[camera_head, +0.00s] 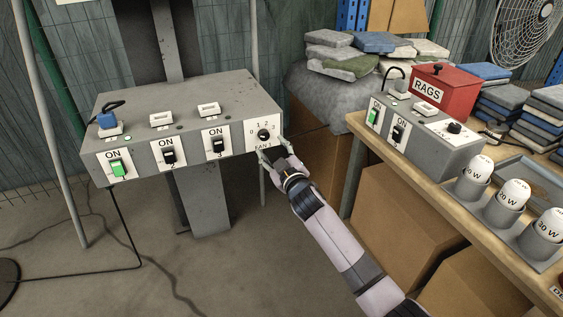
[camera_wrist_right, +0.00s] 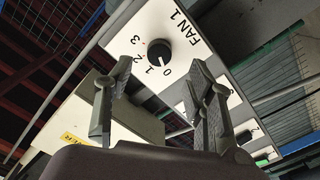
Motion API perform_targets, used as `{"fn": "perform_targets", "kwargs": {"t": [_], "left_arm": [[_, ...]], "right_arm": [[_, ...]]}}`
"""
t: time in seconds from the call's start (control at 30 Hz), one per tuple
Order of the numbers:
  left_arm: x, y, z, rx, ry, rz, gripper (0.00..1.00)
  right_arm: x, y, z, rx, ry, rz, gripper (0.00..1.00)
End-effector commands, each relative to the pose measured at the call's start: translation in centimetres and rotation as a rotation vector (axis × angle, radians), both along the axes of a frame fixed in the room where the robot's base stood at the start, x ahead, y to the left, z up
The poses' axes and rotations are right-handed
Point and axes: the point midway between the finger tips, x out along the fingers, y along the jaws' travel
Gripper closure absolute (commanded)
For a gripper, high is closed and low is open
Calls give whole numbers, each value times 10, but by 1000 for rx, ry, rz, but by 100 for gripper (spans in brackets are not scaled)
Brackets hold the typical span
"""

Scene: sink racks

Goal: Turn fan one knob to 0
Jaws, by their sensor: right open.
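The fan one knob (camera_head: 264,135) is a small round black dial on a white plate marked 0 to 3 and "FAN 1", at the right end of the grey control box (camera_head: 222,95).
The box also carries several ON switches, the leftmost green (camera_head: 118,168). At right, a wooden workbench (camera_head: 490,246) holds a second switch box (camera_head: 432,135), a red rags box (camera_head: 443,90) and white bulbs. Cardboard boxes (camera_head: 398,222) fill the space under it.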

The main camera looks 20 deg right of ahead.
Motion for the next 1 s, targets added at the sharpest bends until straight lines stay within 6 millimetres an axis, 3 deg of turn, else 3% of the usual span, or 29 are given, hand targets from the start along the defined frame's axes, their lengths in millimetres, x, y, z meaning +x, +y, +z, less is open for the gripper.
{"fn": "perform_targets", "kwargs": {"t": [0.2, 0.4, 1.0], "left_arm": [[-1, 1, 0, 1, 1, 0, 50], [-1, 1, 0, 1, 1, 0, 50], [-1, 1, 0, 1, 1, 0, 50]], "right_arm": [[-38, -2, 0, 1, 1, 0, 50], [-58, -2, 0, 2, 0, 0, 50], [-63, -2, -3, 3, 6, -2, 50]]}}
